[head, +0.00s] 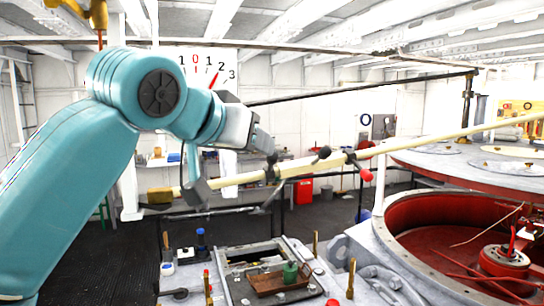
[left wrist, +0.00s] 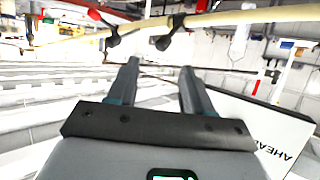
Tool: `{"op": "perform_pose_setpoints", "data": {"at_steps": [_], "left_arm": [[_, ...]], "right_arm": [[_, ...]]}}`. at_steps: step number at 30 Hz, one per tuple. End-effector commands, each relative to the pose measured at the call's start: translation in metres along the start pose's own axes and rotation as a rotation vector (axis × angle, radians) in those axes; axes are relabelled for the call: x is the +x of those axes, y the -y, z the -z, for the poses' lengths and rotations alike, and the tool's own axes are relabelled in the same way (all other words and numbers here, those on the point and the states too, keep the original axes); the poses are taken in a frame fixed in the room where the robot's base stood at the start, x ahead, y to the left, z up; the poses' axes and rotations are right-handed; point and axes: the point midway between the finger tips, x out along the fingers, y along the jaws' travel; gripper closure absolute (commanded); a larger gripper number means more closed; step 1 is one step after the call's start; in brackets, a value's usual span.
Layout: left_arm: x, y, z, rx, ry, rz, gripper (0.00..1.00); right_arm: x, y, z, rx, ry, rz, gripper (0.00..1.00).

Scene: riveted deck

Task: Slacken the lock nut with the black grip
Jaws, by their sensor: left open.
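A long cream pole (head: 435,138) slants across the head view. It carries dark fittings: one with a black knob (head: 324,153) and one with a red-ended lever (head: 366,175). Which fitting is the lock nut I cannot tell for sure. In the left wrist view the pole (left wrist: 225,17) crosses the top, with two black grips, one at left (left wrist: 112,38) and one nearer the middle (left wrist: 165,41). My left gripper (head: 269,153) is near the pole, left of the black knob. In its wrist view the fingers (left wrist: 160,68) are apart and empty, short of the grips. My right gripper is not in view.
A white dial (head: 200,66) with a red pointer is behind my left arm. Below the pole stands a grey bench (head: 233,285) with a brown tray (head: 268,283) and small tools. A round red-lined well (head: 420,225) is at right. A white AHEAD sign (left wrist: 262,130) shows in the wrist view.

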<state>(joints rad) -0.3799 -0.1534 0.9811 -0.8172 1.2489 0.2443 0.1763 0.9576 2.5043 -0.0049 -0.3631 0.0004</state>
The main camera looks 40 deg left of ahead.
Motion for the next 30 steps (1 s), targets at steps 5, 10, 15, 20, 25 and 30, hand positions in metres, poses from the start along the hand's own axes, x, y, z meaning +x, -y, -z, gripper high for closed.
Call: {"op": "perform_pose_setpoints", "data": {"at_steps": [5, 10, 15, 20, 25, 30], "left_arm": [[0.045, 0.003, 0.000, -0.002, 0.005, 0.007, 0.50], [0.077, 0.001, 0.002, 0.000, 0.004, 0.003, 0.50], [0.092, 0.000, 0.002, -0.001, 0.001, 0.001, 0.50], [0.096, 0.000, 0.002, -0.001, 0.000, 0.001, 0.50], [0.096, 0.000, 0.002, -0.001, 0.000, 0.000, 0.53], [0.095, 0.000, 0.001, -0.001, 0.000, -0.001, 1.00]], "right_arm": [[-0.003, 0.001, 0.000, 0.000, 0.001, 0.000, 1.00], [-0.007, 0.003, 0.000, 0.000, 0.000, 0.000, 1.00], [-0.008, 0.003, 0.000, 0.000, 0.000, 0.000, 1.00], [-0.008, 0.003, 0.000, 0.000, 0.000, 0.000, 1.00], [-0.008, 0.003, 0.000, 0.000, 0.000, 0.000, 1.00], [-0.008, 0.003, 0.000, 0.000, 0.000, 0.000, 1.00]]}}
